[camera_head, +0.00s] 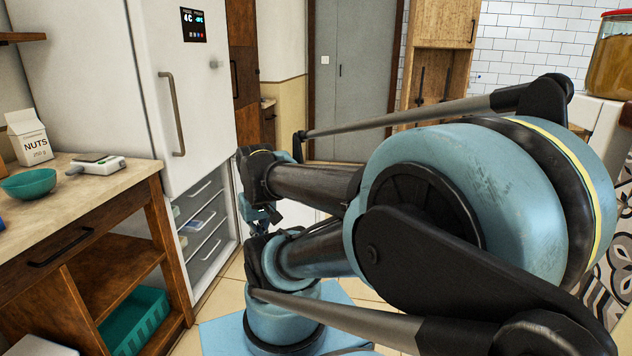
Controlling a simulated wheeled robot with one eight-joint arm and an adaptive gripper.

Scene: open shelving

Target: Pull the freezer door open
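The tall white fridge-freezer (90,70) stands at the left, with its upper door (195,100) shut. The lower freezer compartment is uncovered, showing grey drawers (205,222). A white panel (302,216) to its right, partly behind my arm, looks like the freezer door swung open on its right side. My gripper (262,212) is small and dark with blue parts, at the end of my arm, in front of the compartment's right edge and by this panel. My arm hides much of the panel. I cannot tell whether the fingers touch it or are open.
A wooden counter (110,185) stands at the left, holding a nuts carton (28,137), a teal bowl (28,184) and a white scale (97,163). A green crate (137,320) sits below. A grey door (350,70) stands behind. Tiled floor shows beside the drawers.

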